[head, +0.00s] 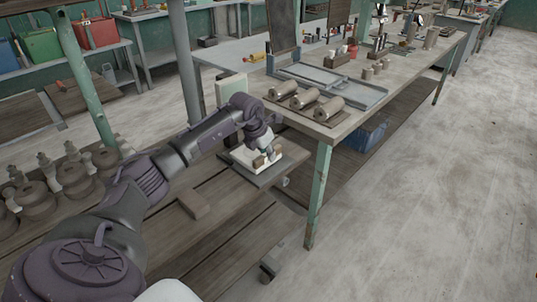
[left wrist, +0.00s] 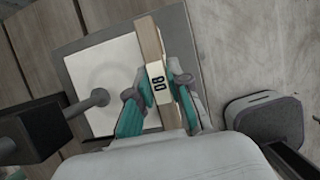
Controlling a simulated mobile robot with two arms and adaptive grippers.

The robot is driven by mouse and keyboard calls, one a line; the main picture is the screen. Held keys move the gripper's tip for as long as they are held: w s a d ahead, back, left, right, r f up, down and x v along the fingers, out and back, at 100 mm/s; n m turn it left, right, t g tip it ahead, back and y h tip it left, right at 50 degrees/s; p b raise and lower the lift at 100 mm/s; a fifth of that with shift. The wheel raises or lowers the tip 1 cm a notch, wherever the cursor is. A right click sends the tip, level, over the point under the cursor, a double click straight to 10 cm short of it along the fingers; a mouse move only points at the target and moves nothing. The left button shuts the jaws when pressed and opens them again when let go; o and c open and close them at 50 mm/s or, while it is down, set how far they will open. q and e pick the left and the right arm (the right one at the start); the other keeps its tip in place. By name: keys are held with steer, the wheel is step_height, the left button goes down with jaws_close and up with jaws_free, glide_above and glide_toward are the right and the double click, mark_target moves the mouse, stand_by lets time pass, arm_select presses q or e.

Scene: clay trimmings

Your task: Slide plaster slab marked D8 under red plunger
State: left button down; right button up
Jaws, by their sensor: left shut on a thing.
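A white square slab (left wrist: 100,75) lies flat on a grey plate (left wrist: 75,65) in the left wrist view, with a faint round mark on its face. A tan strip (left wrist: 149,40) runs along its right side and carries a white label (left wrist: 157,83) reading D8. I cannot tell whether strip and slab are one piece. My left gripper (left wrist: 158,108) is shut on the strip, one teal finger on each side. In the head view the left gripper (head: 264,158) is over the slab (head: 243,155) on the low wooden bench. No red plunger can be made out. My right gripper is out of view.
A black block (left wrist: 42,130) with a grey rod (left wrist: 90,103) reaches over the slab's left part. A brown block (head: 194,204) lies on the bench. A higher table (head: 340,128) with clay rolls (head: 328,109) stands close to the right. The floor further right is clear.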

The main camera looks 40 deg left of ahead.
arm_select(q)
steer(key=shift+a, duration=0.25)
steer(key=shift+a, duration=0.35)
steer(key=c, duration=1)
jaws_free()
steer(key=shift+f, duration=0.1)
steer(key=v, duration=1.2)
steer(key=shift+d, duration=0.15)
